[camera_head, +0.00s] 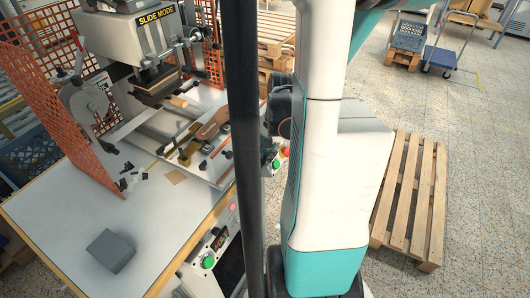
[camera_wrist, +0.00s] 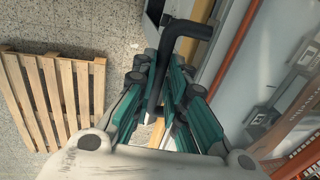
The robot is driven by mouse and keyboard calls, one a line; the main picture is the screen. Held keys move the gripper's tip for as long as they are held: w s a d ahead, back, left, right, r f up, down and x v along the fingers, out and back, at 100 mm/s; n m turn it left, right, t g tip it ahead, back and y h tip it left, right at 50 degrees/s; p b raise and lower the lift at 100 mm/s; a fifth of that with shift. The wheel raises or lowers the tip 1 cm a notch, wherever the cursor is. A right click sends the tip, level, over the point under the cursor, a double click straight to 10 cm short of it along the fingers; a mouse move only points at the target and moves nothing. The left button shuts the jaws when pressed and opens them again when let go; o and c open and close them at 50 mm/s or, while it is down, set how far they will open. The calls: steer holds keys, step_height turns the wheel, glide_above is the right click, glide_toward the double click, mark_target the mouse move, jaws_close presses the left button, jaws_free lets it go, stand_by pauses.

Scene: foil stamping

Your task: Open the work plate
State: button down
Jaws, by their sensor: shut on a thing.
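In the wrist view, my gripper (camera_wrist: 167,82) has its teal-padded fingers closed around a black bent handle bar (camera_wrist: 188,30). The bar bends near the top of the view, and its straight part runs down between the fingers. In the head view, the pale work plate (camera_head: 207,172) lies under the stamping machine (camera_head: 128,38), with brass-coloured fixtures and a brown piece (camera_head: 212,123) on it. My gripper and the handle cannot be made out in the head view, where my arm and a dark upright post block the area right of the plate.
Orange mesh guards (camera_head: 35,60) flank the machine. A grey block (camera_head: 110,250) sits on the white table (camera_head: 55,215) at front left. Green and red buttons (camera_head: 208,261) are on the table's front side. A wooden pallet (camera_head: 412,195) lies on the floor at right.

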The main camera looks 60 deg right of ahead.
steer(key=c, duration=1.6)
jaws_free()
steer(key=shift+r, duration=0.1)
step_height(320, 180, up, 8)
steer(key=s, duration=0.1)
steer(key=shift+s, duration=0.2)
steer(key=shift+f, duration=0.25)
